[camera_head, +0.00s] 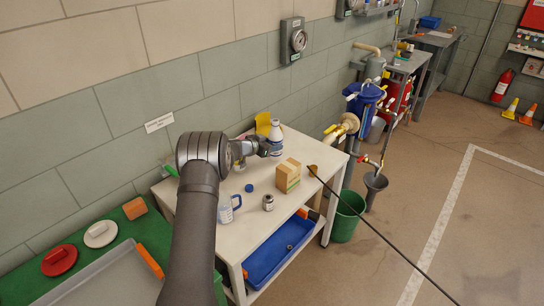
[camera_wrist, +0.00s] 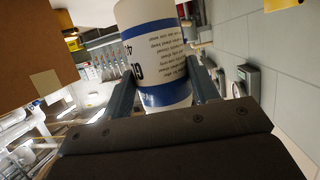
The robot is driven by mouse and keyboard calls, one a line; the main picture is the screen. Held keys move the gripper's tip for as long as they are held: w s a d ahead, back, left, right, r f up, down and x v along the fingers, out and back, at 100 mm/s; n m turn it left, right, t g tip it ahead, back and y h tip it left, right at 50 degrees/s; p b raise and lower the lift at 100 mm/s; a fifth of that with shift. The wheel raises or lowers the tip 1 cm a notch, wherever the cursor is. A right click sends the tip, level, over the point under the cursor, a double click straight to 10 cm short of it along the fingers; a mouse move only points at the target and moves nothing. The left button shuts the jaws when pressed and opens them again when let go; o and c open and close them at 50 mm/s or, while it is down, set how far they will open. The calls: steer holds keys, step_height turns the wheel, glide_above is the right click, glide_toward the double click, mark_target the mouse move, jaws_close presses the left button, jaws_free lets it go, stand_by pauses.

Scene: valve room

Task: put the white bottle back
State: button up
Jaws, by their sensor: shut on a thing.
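The white bottle (camera_head: 276,132) with blue bands is at the back of the white table (camera_head: 240,238), near the wall. My gripper (camera_head: 266,148) is shut on it. In the wrist view the bottle (camera_wrist: 152,45) fills the space between the two fingers, and its blue bands and printed text show. The fingers (camera_wrist: 160,90) are on either side of its body. I cannot tell whether its base touches the table top.
A cardboard box (camera_head: 288,175) stands in front of the bottle. A blue cap (camera_head: 249,188), a small jar (camera_head: 268,203) and a white-and-blue jug (camera_head: 227,208) are nearer. A yellow object (camera_head: 262,122) is behind the gripper. A green bucket (camera_head: 346,216) stands right of the table.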

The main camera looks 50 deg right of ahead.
steer(key=shift+f, duration=2.3)
steer(key=shift+f, duration=0.1)
steer(key=o, duration=1.1)
steer(key=shift+a+r, duration=0.2)
steer(key=shift+a, duration=0.05)
steer(key=v, duration=1.1)
steer(key=shift+a+r, duration=0.1)
steer(key=shift+a, duration=0.15)
